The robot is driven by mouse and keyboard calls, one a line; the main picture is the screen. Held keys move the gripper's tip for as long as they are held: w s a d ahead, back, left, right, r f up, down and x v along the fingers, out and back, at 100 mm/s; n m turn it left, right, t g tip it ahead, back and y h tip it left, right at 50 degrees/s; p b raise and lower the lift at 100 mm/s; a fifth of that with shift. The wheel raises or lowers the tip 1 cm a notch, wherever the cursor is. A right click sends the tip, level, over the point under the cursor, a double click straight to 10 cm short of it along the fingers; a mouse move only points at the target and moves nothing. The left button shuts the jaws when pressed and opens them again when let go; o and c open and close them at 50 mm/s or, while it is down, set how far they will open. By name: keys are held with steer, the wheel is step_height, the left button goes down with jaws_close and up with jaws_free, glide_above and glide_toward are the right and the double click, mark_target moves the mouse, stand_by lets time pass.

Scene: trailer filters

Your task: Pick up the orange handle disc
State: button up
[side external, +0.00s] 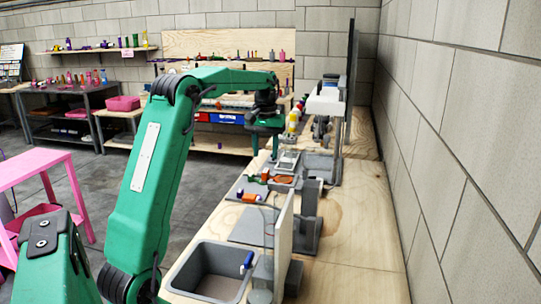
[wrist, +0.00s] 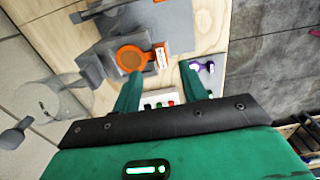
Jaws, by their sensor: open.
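The orange handle disc (wrist: 130,58) shows in the wrist view as a round orange disc with a short handle to its right, lying on a grey fixture. In the side view an orange disc (side external: 285,179) lies in a grey holder on the wooden bench. My gripper (wrist: 159,72) is open and empty, its two green fingers apart. In the wrist view the fingertips point toward the handle side of the disc. In the side view my gripper (side external: 264,146) hangs above the bench, beyond the disc. I cannot tell the exact height between them.
A grey sink (side external: 211,270) is at the bench's near end. A purple-and-white item (wrist: 201,66) lies right of my fingers in the wrist view. Upright panels and a grey machine (side external: 324,104) stand along the bench's right side. A pink table (side external: 35,170) stands left.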

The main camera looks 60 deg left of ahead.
mark_target(265, 171)
steer(key=shift+a+f, duration=0.15)
steer(key=shift+f, duration=3.1)
jaws_close()
